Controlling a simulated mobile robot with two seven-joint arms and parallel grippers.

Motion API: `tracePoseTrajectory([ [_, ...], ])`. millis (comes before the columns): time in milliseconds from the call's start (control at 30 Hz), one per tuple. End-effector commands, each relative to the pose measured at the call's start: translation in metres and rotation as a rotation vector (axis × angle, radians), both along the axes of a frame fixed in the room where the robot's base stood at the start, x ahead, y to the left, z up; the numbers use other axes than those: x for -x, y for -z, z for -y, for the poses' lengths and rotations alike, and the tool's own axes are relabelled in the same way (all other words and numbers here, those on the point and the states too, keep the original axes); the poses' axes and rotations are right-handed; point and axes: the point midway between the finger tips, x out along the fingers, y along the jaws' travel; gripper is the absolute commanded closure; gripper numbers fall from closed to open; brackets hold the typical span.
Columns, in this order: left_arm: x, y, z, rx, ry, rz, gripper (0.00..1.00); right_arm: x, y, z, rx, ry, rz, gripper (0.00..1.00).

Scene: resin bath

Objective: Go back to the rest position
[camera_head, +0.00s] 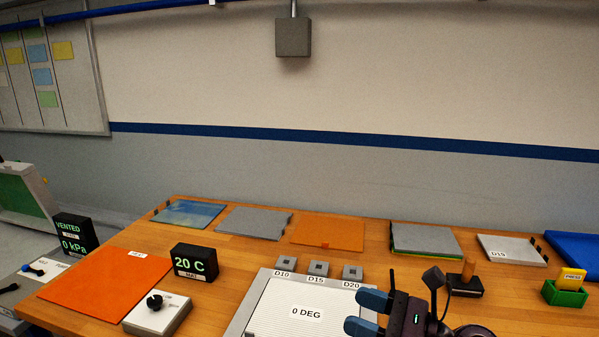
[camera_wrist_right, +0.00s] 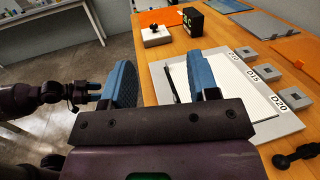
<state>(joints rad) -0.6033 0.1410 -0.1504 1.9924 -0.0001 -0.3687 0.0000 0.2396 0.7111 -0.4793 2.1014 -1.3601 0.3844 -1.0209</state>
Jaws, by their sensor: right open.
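My right gripper (camera_head: 366,314) is at the bottom of the head view, over the right part of the ribbed plate marked 0 DEG (camera_head: 285,310). Its two blue fingers stand apart with nothing between them. In the right wrist view the fingers of my right gripper (camera_wrist_right: 161,80) are wide apart, with the bench edge and floor behind the gap. My left arm (camera_wrist_right: 45,95) shows at the left of the wrist view. Its far end is partly hidden behind a blue finger, so its jaw state is unclear. The left gripper is not in the head view.
Blocks D10 (camera_head: 287,267), D15 (camera_head: 318,268) and D20 (camera_head: 352,272) line the plate's back edge. The 20 C display (camera_head: 194,262) and orange mat (camera_head: 105,283) are left.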

Motion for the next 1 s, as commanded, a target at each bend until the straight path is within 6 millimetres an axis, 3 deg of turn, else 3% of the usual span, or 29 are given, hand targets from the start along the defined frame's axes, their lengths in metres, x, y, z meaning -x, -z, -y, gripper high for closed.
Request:
tracePoseTrajectory([
  [200, 0.005, 0.004, -0.002, -0.002, -0.002, -0.012, 0.45, -0.002, -0.021, 0.038, -0.590, 0.253, -0.353, 0.45],
  [367, 0.003, 0.003, -0.001, -0.002, -0.001, -0.009, 0.45, -0.001, -0.009, 0.084, -1.007, 0.450, -0.619, 0.45],
  [567, 0.000, 0.001, -0.001, -0.002, 0.001, -0.003, 0.45, 0.018, 0.039, 0.142, -1.516, 0.720, -0.937, 0.45],
  [700, -0.002, 0.000, -0.001, -0.002, 0.002, 0.001, 0.45, 0.050, 0.085, 0.172, -1.858, 0.933, -1.139, 0.45],
  [900, -0.003, -0.001, 0.000, -0.002, 0.003, 0.005, 0.45, 0.116, 0.147, 0.191, -2.289, 1.261, -1.365, 0.45],
  [967, -0.003, -0.001, 0.000, -0.002, 0.003, 0.005, 0.45, 0.133, 0.159, 0.192, -2.378, 1.342, -1.405, 0.45],
  [1000, -0.003, -0.001, 0.000, -0.002, 0.003, 0.005, 0.45, 0.143, 0.166, 0.191, 2.427, -1.390, 1.428, 0.45],
])
